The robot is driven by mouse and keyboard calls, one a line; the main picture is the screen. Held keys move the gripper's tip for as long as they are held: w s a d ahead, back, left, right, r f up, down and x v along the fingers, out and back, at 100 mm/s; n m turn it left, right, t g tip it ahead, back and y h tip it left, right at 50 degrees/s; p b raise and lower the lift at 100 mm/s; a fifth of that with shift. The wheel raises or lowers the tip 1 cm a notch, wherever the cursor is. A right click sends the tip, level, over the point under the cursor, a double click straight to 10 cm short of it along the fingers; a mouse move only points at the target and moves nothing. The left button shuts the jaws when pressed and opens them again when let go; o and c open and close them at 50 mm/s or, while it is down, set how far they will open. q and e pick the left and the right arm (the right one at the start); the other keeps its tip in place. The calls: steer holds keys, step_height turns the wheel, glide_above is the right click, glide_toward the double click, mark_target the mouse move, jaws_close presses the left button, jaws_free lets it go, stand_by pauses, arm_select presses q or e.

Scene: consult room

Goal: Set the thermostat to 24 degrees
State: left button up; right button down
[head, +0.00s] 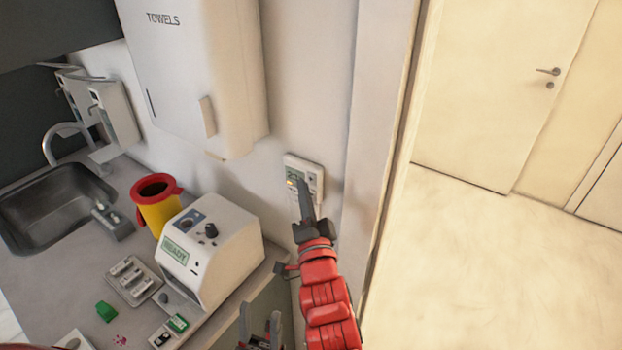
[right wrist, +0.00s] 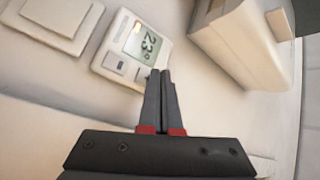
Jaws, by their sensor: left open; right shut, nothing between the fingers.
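The thermostat (head: 316,173) is a small white box on the wall, partly hidden by my right gripper (head: 303,182) in the head view. In the right wrist view the thermostat (right wrist: 112,55) has a grey-green display (right wrist: 146,42) that reads 23, with a smaller digit that looks like 0. Small buttons (right wrist: 121,64) sit beside the display. My right gripper (right wrist: 160,73) is shut and empty, its tips at the thermostat's edge close to the buttons; I cannot tell whether they touch. My left gripper (head: 262,322) is open and empty, low in the head view by the counter's edge.
A towel dispenser (head: 232,80) hangs on the wall up and left of the thermostat. A white device (head: 225,260), a yellow bin with a red rim (head: 160,212) and a sink (head: 50,205) are on the counter. A wall plate (right wrist: 60,18) lies beside the thermostat. Floor at right is clear.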

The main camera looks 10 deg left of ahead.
steer(key=shift+w+d, duration=0.1)
steer(key=shift+w, duration=0.05)
steer(key=shift+w, duration=0.25)
steer(key=shift+w+d+b, duration=0.15)
steer(key=shift+w+b, duration=0.1)
steer(key=shift+b, duration=0.15)
stand_by(0.6)
steer(key=shift+s+a+b, duration=0.25)
steer(key=shift+s+b, duration=0.4)
